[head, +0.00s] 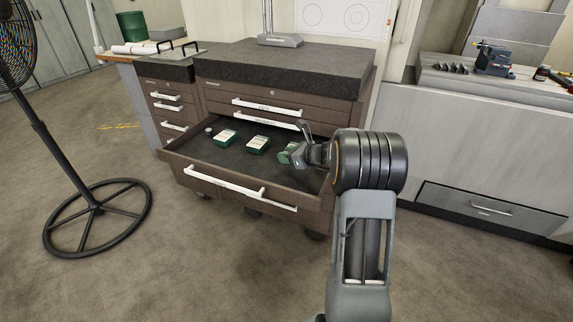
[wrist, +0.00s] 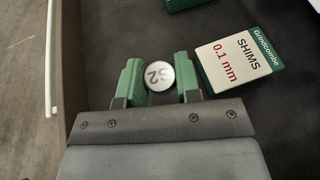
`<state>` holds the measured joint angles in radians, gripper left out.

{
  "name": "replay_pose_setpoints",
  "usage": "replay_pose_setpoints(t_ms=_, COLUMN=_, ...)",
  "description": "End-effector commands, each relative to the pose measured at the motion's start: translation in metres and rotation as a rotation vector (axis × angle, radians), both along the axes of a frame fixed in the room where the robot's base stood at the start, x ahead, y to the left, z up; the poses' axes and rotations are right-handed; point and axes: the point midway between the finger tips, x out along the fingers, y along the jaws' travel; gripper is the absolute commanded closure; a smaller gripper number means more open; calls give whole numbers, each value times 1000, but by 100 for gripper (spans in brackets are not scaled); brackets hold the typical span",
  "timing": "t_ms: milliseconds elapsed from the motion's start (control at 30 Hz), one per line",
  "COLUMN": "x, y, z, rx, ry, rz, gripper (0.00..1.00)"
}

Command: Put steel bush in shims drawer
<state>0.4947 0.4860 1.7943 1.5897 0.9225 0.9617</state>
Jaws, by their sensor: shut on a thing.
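The steel bush (wrist: 159,76) is a small round pale piece with dark figures on its top face, seen from above in the wrist view. My gripper (wrist: 158,80) is shut on it, one green-padded finger on each side. The open drawer (head: 290,196) is brown with a dark floor. In the head view my gripper (head: 301,148) is over the right part of this drawer, and the bush cannot be made out there. A green and white box marked SHIMS 0.1 mm (wrist: 237,60) lies just right of the bush. I cannot tell whether the bush touches the drawer floor.
Green and white boxes (head: 257,144) lie in the drawer, with a small pale round piece (head: 208,130) at its left. The drawer's front edge is close left of my gripper in the wrist view. A fan (head: 92,203) stands at the left.

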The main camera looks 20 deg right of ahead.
Motion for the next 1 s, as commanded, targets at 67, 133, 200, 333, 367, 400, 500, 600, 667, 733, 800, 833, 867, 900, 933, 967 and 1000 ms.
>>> replay_pose_setpoints(t_ms=67, x=2, y=-1, z=-4, rx=1, ry=1, rz=1, gripper=95)
replay_pose_setpoints(t_ms=133, x=5, y=-2, z=-9, rx=2, ry=2, rz=1, gripper=95)
replay_pose_setpoints(t_ms=200, x=5, y=-2, z=-20, rx=2, ry=4, rz=1, gripper=95)
replay_pose_setpoints(t_ms=333, x=5, y=-2, z=-36, rx=3, ry=3, rz=1, gripper=95)
replay_pose_setpoints(t_ms=367, x=5, y=-2, z=-37, rx=1, ry=1, rz=1, gripper=95)
replay_pose_setpoints(t_ms=400, x=5, y=-2, z=-38, rx=1, ry=0, rz=2, gripper=95)
replay_pose_setpoints(t_ms=500, x=5, y=-2, z=-36, rx=0, ry=0, rz=1, gripper=95)
replay_pose_setpoints(t_ms=600, x=5, y=-2, z=-37, rx=0, ry=0, rz=1, gripper=95)
replay_pose_setpoints(t_ms=667, x=4, y=-2, z=-38, rx=0, ry=0, rz=1, gripper=95)
replay_pose_setpoints(t_ms=733, x=4, y=-2, z=-40, rx=0, ry=0, rz=1, gripper=95)
replay_pose_setpoints(t_ms=800, x=4, y=-2, z=-41, rx=0, ry=1, rz=1, gripper=67)
replay_pose_setpoints(t_ms=833, x=4, y=-2, z=-40, rx=0, ry=1, rz=1, gripper=64)
replay_pose_setpoints(t_ms=867, x=4, y=-2, z=-40, rx=0, ry=1, rz=1, gripper=61)
replay_pose_setpoints(t_ms=900, x=4, y=-2, z=-40, rx=1, ry=2, rz=1, gripper=58)
replay_pose_setpoints(t_ms=933, x=4, y=-2, z=-40, rx=1, ry=2, rz=1, gripper=55)
replay_pose_setpoints(t_ms=967, x=4, y=-2, z=-40, rx=1, ry=2, rz=1, gripper=52)
replay_pose_setpoints(t_ms=1000, x=4, y=-2, z=-40, rx=1, ry=2, rz=1, gripper=48)
